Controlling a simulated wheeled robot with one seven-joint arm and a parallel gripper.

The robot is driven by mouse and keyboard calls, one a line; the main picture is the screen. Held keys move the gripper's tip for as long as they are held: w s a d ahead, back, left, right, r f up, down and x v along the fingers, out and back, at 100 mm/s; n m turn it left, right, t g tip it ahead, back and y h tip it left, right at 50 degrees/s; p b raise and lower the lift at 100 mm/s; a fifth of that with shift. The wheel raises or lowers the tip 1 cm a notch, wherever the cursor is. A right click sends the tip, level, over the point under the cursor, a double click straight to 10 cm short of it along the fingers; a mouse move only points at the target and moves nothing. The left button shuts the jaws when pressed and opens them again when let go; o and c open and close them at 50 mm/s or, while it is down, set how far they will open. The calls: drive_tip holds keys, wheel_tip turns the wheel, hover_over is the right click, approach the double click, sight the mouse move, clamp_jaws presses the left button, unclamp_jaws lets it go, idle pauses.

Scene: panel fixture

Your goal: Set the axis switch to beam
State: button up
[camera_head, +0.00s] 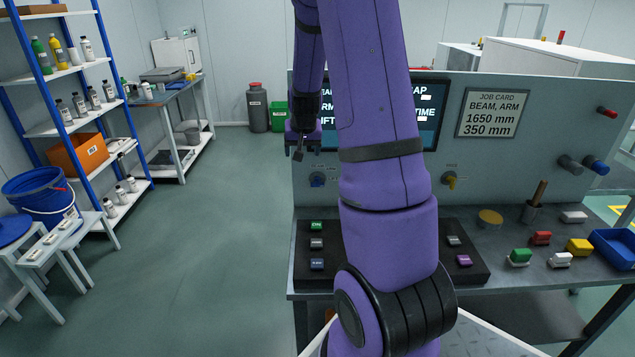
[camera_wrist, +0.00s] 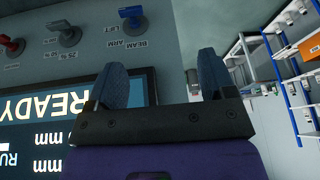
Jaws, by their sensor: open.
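The axis switch (camera_head: 317,180) is a small blue knob low on the left of the panel, below the screen. In the wrist view, which is upside down, the switch (camera_wrist: 133,20) is at the top with a blue handle on a grey base, beside the labels BEAM, ARM and LIFT. I cannot tell which label it points at. My gripper (camera_head: 298,152) is in front of the panel's left edge, above the switch in the picture. In the wrist view my gripper (camera_wrist: 160,82) has its two blue fingers wide apart, empty and clear of the switch.
The screen (camera_wrist: 30,115) reads READY. A button console (camera_head: 475,248) lies below. My arm hides the panel's middle.

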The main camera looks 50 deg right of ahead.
drive_tip(key=m, duration=0.1)
approach(317, 184)
drive_tip(key=shift+g+h, duration=0.3)
drive_tip(key=x, duration=0.8)
drive_tip(key=shift+w+a+f, duration=0.1)
drive_tip(key=shift+w+f, duration=0.05)
drive_tip(key=shift+w, duration=0.1)
drive_tip(key=shift+c, duration=0.4)
drive_tip(key=c, duration=0.9)
drive_tip(key=shift+o, duration=0.2)
